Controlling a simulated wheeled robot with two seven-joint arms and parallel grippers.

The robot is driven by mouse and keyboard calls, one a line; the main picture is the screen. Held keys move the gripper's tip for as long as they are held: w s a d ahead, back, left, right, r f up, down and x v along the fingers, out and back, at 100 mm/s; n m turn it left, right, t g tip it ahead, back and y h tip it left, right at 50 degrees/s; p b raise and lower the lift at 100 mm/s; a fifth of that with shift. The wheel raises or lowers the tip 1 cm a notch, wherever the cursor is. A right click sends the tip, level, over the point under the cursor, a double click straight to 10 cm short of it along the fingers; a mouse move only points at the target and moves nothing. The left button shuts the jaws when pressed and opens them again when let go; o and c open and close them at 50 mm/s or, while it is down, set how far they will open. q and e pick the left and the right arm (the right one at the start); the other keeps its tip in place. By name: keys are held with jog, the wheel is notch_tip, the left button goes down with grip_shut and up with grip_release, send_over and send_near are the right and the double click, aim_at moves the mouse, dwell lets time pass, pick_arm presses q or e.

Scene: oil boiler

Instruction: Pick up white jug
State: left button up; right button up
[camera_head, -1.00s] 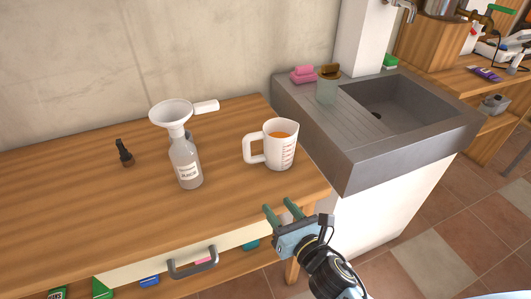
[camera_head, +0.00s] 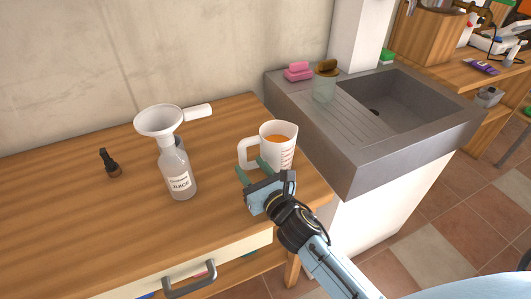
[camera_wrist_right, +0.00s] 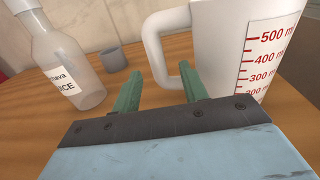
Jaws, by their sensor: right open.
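The white jug (camera_head: 284,150) stands upright near the right end of the wooden table, with orange liquid inside and red measuring marks on its side. Its handle points left. It also shows in the right wrist view (camera_wrist_right: 232,40), with its handle (camera_wrist_right: 154,45) in front of the fingers. My right gripper (camera_head: 252,168) is open and empty, just in front of the jug on its handle side. In the right wrist view the green fingers (camera_wrist_right: 163,92) point towards the handle, and the right finger overlaps its lower part. I cannot tell whether they touch. My left gripper is not in view.
A juice bottle (camera_head: 179,175) with a white funnel (camera_head: 160,121) on top stands left of the jug. A small dark bottle (camera_head: 110,163) is farther left. The grey sink (camera_head: 350,150) adjoins on the right. The table's front left is clear.

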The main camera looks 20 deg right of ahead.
aim_at(244, 159)
jog(key=w, duration=0.2)
jog(key=w+a, duration=0.1)
jog(key=w, duration=0.1)
jog(key=shift+w+r+b, duration=0.2)
jog(key=shift+w+b, duration=0.1)
jog(key=shift+w, duration=0.05)
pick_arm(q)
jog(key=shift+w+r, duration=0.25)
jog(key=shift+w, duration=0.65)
pick_arm(e)
jog(key=c, duration=0.9)
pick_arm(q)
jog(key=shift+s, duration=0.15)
pick_arm(e)
grip_shut()
jog(key=shift+r, duration=0.1)
